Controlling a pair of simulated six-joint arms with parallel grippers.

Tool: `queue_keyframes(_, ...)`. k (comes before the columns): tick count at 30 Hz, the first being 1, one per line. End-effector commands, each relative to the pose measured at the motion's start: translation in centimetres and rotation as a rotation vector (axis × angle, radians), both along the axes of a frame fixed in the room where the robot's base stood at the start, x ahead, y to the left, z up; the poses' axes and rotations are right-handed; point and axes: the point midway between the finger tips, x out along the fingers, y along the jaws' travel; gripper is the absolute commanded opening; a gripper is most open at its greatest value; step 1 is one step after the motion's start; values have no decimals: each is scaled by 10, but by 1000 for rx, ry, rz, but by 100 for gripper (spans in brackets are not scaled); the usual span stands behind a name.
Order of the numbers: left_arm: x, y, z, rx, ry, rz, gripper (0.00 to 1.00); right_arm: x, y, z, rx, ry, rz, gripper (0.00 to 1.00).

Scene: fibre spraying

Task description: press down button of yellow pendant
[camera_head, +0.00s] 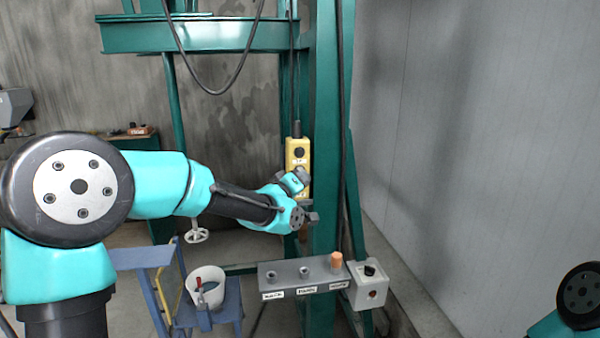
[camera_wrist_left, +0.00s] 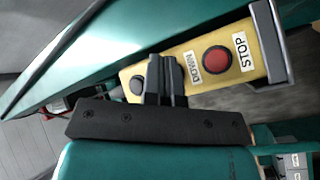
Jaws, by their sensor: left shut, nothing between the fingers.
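The yellow pendant (camera_head: 297,146) hangs on a cable in front of the green post, its lower part behind my left wrist. In the left wrist view the pendant (camera_wrist_left: 259,40) shows a black button (camera_wrist_left: 137,85), a DOWN label (camera_wrist_left: 190,64), a red button (camera_wrist_left: 215,59) and a STOP label. My left gripper (camera_head: 302,174) is at the pendant's front, shut and empty. In the left wrist view its fingers (camera_wrist_left: 166,68) cover the area between the black button and the DOWN label, hiding any button there. I cannot tell whether they touch it. My right gripper is out of view.
A grey box with labelled knobs (camera_head: 303,277) and a white switch box (camera_head: 368,287) stand below the pendant. A white bucket (camera_head: 206,289) sits on a blue stand to the left. The green post (camera_head: 325,120) and grey wall (camera_head: 460,130) bound the right side.

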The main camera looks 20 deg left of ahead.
Motion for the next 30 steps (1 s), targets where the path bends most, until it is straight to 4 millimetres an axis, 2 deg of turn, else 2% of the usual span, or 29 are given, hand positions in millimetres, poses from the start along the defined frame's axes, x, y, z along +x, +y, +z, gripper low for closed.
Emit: queue_keyframes(30, 9, 4, 0, 0, 0, 0, 0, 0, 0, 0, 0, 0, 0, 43)
